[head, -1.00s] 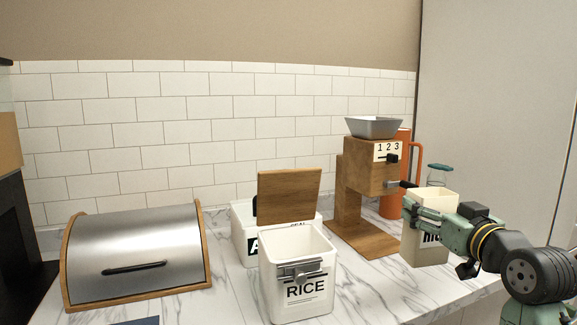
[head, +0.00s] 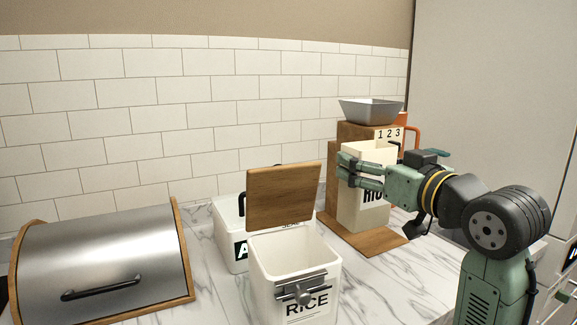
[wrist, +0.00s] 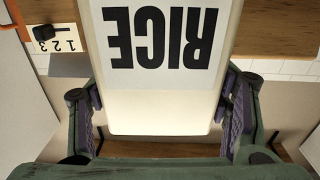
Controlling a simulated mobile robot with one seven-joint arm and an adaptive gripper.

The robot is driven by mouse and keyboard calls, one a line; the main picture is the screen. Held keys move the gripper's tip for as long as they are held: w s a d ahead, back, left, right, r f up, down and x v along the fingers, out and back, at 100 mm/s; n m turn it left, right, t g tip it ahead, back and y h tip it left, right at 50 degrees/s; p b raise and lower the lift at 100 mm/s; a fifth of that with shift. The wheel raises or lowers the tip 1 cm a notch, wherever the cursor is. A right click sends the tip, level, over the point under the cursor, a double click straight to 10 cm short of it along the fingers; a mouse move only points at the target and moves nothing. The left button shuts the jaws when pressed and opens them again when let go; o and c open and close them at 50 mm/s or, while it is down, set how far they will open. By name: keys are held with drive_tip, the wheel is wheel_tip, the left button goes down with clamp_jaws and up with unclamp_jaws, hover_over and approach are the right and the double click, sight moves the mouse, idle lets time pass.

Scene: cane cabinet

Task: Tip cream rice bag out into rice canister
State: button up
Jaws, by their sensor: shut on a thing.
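The cream rice bag (head: 364,205) stands upright in my gripper (head: 350,171), which is shut on its upper part. In the wrist view the bag (wrist: 160,95) fills the middle between the two finger pads, its RICE label upside down. The white rice canister (head: 262,266) stands on the counter to the left of the bag, labelled RICE, with a metal clasp on its front. Its wooden lid (head: 284,197) is swung up and back, so its mouth is open. The bag is apart from the canister, in front of the wooden mill.
A wooden mill (head: 329,180) with a grey hopper (head: 370,110) stands behind the bag, an orange jug (head: 414,134) behind it. A white box (head: 231,245) stands behind the canister. A steel bread bin (head: 100,260) is at left. Marble counter (head: 210,290) is bare between bin and canister.

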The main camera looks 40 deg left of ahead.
drive_tip(key=shift+r, duration=0.15)
drive_tip(key=s+a+r+n+p, duration=0.2)
drive_tip(key=a+r+n+p, duration=0.1)
drive_tip(key=a+r+n, duration=0.4)
drive_tip(key=shift+s+r+p, duration=0.25)
drive_tip(key=shift+r+p, duration=0.1)
drive_tip(key=shift+r, duration=0.55)
drive_tip(key=shift+s+a+n, duration=0.1)
drive_tip(key=shift+s+n, duration=0.1)
drive_tip(key=shift+n, duration=0.2)
